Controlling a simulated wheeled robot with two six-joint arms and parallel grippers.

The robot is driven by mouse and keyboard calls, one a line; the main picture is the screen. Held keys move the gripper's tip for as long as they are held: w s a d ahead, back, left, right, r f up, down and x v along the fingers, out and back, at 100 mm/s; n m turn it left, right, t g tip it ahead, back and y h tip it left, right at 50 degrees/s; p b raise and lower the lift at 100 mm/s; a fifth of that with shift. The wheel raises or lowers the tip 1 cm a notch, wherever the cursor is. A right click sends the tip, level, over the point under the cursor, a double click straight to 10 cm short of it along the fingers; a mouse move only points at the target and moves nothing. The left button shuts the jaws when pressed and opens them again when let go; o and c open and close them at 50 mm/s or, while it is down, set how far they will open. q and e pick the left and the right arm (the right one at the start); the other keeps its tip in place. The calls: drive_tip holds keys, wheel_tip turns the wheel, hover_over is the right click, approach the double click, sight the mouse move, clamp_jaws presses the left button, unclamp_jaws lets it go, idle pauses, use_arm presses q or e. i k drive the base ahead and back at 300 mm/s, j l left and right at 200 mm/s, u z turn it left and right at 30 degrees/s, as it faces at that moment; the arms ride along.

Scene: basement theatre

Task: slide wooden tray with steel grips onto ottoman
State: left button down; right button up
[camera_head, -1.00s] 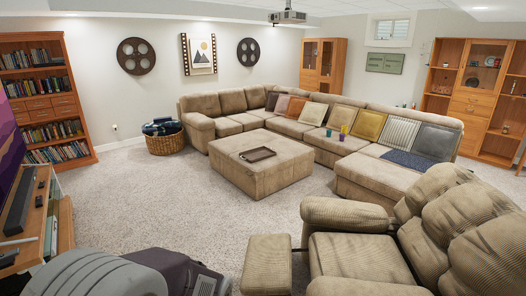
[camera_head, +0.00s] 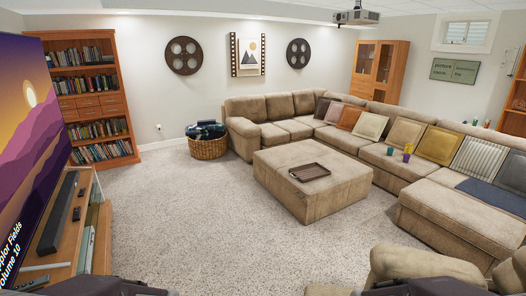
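A dark brown rectangular tray (camera_head: 311,172) lies flat on top of the large beige square ottoman (camera_head: 277,188), near the middle of its top. The tray looks empty; its grips are too small to make out. The ottoman stands on the carpet right of the picture's centre, with the sectional sofa behind it and to its right. Neither of my grippers shows. Only dark parts at the bottom edge, probably of my arms, are in view, far from the tray.
Open carpet (camera_head: 200,225) lies between me and the ottoman. A media console (camera_head: 62,265) with a large screen (camera_head: 30,150) stands at the left. A wicker basket (camera_head: 208,149) and the sectional sofa (camera_head: 440,205) stand farther back.

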sight(310, 172)
drive_tip(key=i+j, duration=0.15)
drive_tip(key=i, duration=0.45)
drive_tip(key=i+j, duration=0.15)
drive_tip(key=i, duration=0.45)
drive_tip(key=i+j, duration=0.2)
drive_tip(key=i, duration=0.4)
drive_tip(key=i+l+z, duration=0.2)
drive_tip(key=i, duration=0.3)
drive_tip(key=i+l+z, duration=0.1)
drive_tip(key=i+z, duration=0.15)
drive_tip(key=i, duration=0.25)
drive_tip(key=i+z, duration=0.2)
drive_tip(key=i, duration=0.35)
drive_tip(key=i+z, duration=0.25)
drive_tip(key=i, duration=0.25)
drive_tip(key=i+j+z, duration=0.2)
drive_tip(key=i, duration=0.3)
drive_tip(key=i+j+z, duration=0.2)
drive_tip(key=i, duration=0.7)
